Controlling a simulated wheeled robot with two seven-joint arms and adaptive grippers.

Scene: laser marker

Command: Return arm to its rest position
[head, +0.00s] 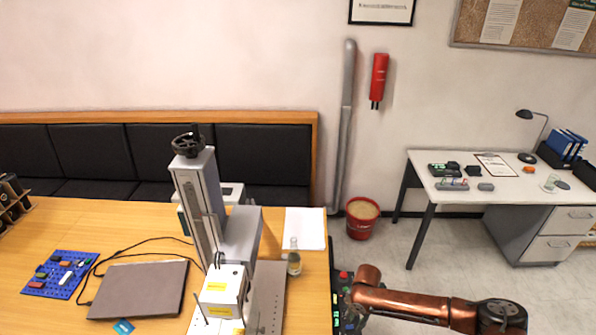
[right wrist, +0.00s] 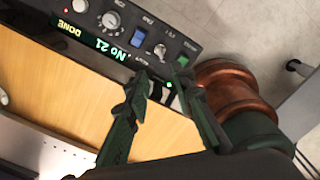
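My right arm (head: 420,304) comes in from the lower right in the head view, copper coloured. Its gripper (right wrist: 162,78) shows in the right wrist view with two dark green fingers apart and nothing between them. The fingers are over or beside the dark control panel (right wrist: 120,35), which has knobs, switches and green lit text reading "DONE" and "No 21". I cannot tell whether a finger touches the panel. The laser marker (head: 205,195), a grey column with a black handwheel, stands on the wooden table (head: 140,225). My left gripper is out of view.
A laptop (head: 138,290), a blue pegboard (head: 60,275) and a small bottle (head: 294,258) are on the table. A white sheet (head: 305,228) lies behind the bottle. A red bucket (head: 362,222) stands on the floor. A white desk (head: 500,190) is at right, with open floor before it.

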